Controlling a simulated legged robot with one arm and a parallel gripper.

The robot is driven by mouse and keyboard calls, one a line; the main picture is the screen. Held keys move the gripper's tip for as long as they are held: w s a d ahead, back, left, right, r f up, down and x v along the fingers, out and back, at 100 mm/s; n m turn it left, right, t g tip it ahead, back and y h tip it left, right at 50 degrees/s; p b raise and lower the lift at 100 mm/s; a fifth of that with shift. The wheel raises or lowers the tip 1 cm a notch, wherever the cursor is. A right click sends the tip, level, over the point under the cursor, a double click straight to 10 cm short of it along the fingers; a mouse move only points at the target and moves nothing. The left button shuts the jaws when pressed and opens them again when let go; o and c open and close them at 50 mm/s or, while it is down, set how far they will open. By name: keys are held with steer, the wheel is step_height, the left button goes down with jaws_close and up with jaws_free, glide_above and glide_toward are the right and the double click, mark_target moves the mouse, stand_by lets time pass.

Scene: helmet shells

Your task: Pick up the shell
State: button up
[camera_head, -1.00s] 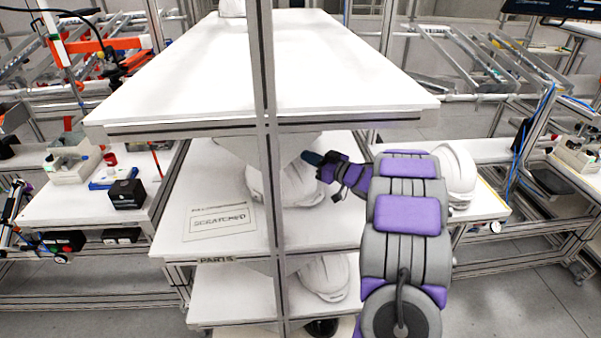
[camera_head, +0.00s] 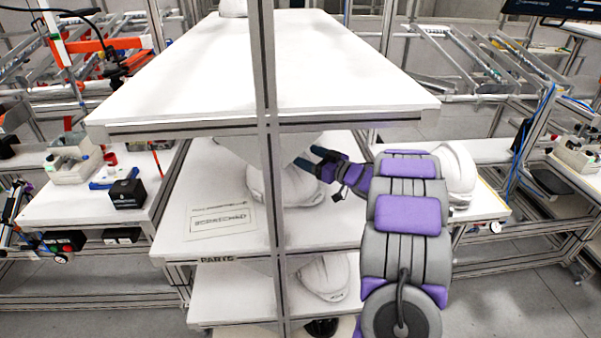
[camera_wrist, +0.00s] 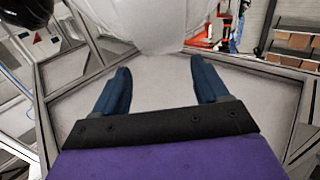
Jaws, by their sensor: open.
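A white helmet shell (camera_head: 290,187) sits on the middle shelf of the rack, partly hidden by the rack's upright post. My gripper (camera_head: 313,158) reaches in from the right at the shell's upper right side. In the wrist view my gripper (camera_wrist: 160,85) is open, its two blue fingers apart with nothing between them. The white shell (camera_wrist: 155,22) shows just beyond the fingertips, cut off by the top edge. I cannot tell whether a finger touches it.
The rack's white top shelf (camera_head: 340,75) lies close above my gripper. The upright post (camera_head: 268,160) stands in front. Another white shell (camera_head: 324,275) lies on the lower shelf, and one (camera_head: 460,175) sits on the right table. A labelled sheet (camera_head: 221,221) lies left on the middle shelf.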

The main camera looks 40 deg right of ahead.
steer(key=shift+o, duration=0.9)
